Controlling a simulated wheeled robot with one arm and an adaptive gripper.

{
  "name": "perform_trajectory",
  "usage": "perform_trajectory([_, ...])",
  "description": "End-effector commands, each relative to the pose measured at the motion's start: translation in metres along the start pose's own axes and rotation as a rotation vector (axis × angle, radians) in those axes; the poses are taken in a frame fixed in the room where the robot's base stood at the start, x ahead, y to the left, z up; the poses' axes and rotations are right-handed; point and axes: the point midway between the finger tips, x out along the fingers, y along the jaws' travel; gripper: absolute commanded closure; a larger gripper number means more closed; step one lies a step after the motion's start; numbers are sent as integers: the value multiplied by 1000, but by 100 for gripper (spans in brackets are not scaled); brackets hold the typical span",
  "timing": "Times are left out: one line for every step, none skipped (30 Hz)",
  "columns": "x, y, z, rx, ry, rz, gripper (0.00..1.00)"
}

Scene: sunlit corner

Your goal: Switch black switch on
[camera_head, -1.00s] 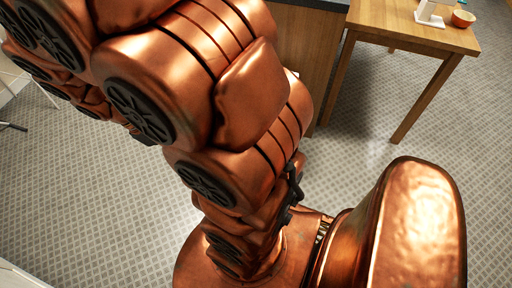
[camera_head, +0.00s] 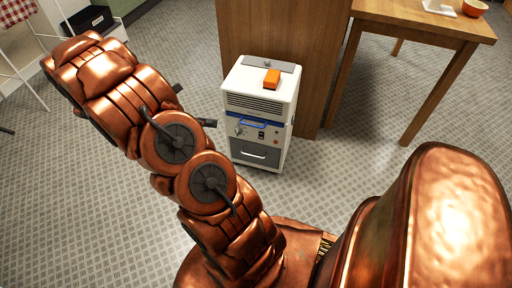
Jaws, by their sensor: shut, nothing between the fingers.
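A white box-shaped appliance (camera_head: 286,92) stands on the floor against a wooden cabinet. Its front panel has a round knob (camera_head: 239,131), a blue strip (camera_head: 252,122) and a small dark part (camera_head: 261,135) that looks like the black switch. It is too small to tell whether the switch is on or off. My copper arm rises from the lower middle to the upper left, left of the appliance. Two short dark parts stick out behind the arm, and I cannot tell what they are. My gripper is not clearly visible.
A wooden table (camera_head: 420,22) with an orange bowl (camera_head: 475,8) is at the upper right. A white rack (camera_head: 20,65) is at the left. Floor before the appliance is clear.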

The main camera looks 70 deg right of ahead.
Motion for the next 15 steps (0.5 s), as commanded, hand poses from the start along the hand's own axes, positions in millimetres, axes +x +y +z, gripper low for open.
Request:
perform_trajectory([14, 20, -11, -49, -22, -14, 100])
perform_trajectory([20, 28, -13, -80, -36, -20, 100])
perform_trajectory([29, 40, -17, -123, -54, -31, 100])
perform_trajectory([35, 48, -20, -155, -68, -39, 100])
perform_trajectory([41, 56, -23, -186, -81, -46, 100])
perform_trajectory([50, 67, -27, -230, -98, -57, 100])
perform_trajectory([57, 76, -31, -264, -111, -65, 100])
perform_trajectory([63, 84, -34, -295, -124, -72, 100])
perform_trajectory([71, 96, -38, -337, -141, -81, 100])
perform_trajectory([78, 104, -43, -370, -152, -90, 100])
perform_trajectory([85, 113, -46, -403, -164, -99, 100])
perform_trajectory([94, 123, -52, -446, -179, -110, 100])
perform_trajectory([100, 131, -56, -481, -191, -119, 100])
perform_trajectory([108, 139, -61, -515, -201, -128, 100])
perform_trajectory([117, 150, -67, -558, -216, -139, 100])
